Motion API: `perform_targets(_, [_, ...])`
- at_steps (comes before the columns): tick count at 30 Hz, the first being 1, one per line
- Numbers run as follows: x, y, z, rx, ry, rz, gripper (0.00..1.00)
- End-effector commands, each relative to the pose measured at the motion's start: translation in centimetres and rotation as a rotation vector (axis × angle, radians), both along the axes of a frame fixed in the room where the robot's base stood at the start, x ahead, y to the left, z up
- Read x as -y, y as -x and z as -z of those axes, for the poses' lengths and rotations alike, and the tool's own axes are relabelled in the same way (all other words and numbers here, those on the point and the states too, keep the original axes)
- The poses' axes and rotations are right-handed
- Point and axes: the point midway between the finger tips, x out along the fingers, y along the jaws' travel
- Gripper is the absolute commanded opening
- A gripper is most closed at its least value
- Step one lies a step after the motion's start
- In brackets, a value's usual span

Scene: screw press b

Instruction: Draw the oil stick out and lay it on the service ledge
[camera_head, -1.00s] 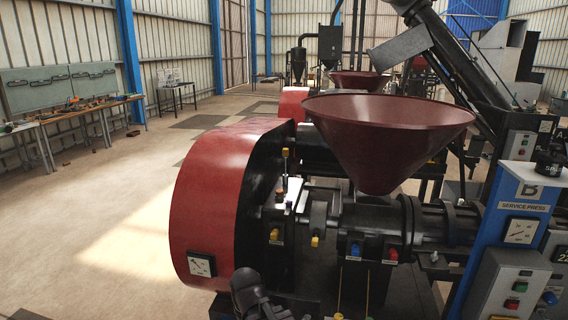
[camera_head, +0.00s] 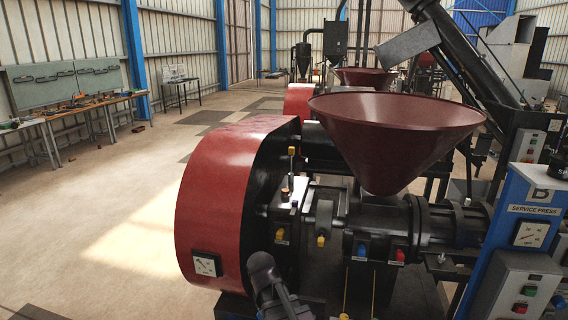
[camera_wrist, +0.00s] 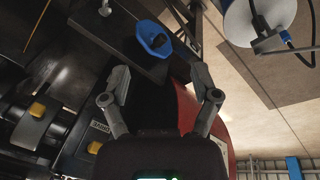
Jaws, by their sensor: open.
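A thin upright rod with a yellow top (camera_head: 291,151) stands on the dark gearbox (camera_head: 287,225) beside the red guard; it looks like the oil stick, but it is small. My gripper (camera_wrist: 157,78) is open and empty in the wrist view, fingers spread wide. No part is clearly marked as the service ledge. My gripper's fingers are not visible in the head view.
The red guard (camera_head: 226,195) and large red hopper (camera_head: 395,140) rise around the gearbox. The blue service press panel (camera_head: 525,190) stands at right. In the wrist view, yellow-marked machinery (camera_wrist: 38,108) lies left and a white-and-blue cylinder (camera_wrist: 257,18) top right. Floor at left is open.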

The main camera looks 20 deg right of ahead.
Motion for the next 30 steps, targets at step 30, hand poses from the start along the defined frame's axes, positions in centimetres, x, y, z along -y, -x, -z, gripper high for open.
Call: perform_targets(30, [19.6,-37.3,-24.7,-0.424,1.698,-1.427,0.79])
